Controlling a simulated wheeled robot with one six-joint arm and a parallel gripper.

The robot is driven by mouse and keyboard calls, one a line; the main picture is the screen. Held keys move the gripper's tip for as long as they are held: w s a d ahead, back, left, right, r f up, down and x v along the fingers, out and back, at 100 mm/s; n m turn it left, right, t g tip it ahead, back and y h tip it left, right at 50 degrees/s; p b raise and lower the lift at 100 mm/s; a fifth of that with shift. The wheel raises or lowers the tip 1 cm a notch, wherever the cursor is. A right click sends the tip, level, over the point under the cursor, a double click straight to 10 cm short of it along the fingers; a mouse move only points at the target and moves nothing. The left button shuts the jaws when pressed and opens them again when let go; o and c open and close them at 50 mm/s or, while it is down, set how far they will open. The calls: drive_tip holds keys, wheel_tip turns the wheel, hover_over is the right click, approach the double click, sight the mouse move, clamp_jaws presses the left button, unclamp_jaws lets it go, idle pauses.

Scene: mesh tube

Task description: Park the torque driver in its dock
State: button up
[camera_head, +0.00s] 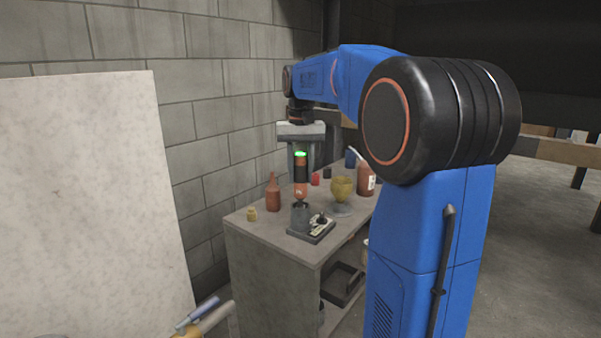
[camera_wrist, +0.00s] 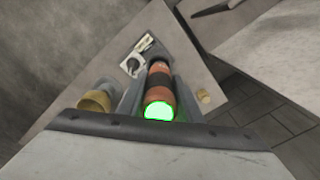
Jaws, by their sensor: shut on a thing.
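The torque driver (camera_head: 301,175) is a dark and orange cylinder with a lit green top, upright in the head view. My gripper (camera_head: 305,158) is shut on it from above. The wrist view shows the driver (camera_wrist: 158,88) between the grey fingers (camera_wrist: 157,84), its green end towards the camera. The likely dock (camera_head: 312,232) is a dark base with a grey cup (camera_head: 300,216) on the bench top. The driver's lower end is at the cup's rim in the head view; I cannot tell whether it is inside, above or behind it. The driver hides part of the dock in the wrist view.
On the bench (camera_head: 270,240) stand an orange-brown bottle (camera_head: 273,194), a small yellow piece (camera_head: 252,214), a yellow goblet (camera_head: 341,189), a red item (camera_head: 315,179) and a brown jar (camera_head: 365,181). A pale panel (camera_head: 90,200) stands left, and a block wall is behind.

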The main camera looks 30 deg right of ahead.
sight(300, 197)
drive_tip(key=shift+f, duration=2.4)
idle(2.9)
drive_tip(key=o, duration=1.3)
drive_tip(key=shift+c, duration=0.2)
drive_tip(key=shift+r, duration=0.1)
wheel_tip(300, 197, up, 17)
drive_tip(key=shift+r, duration=0.1)
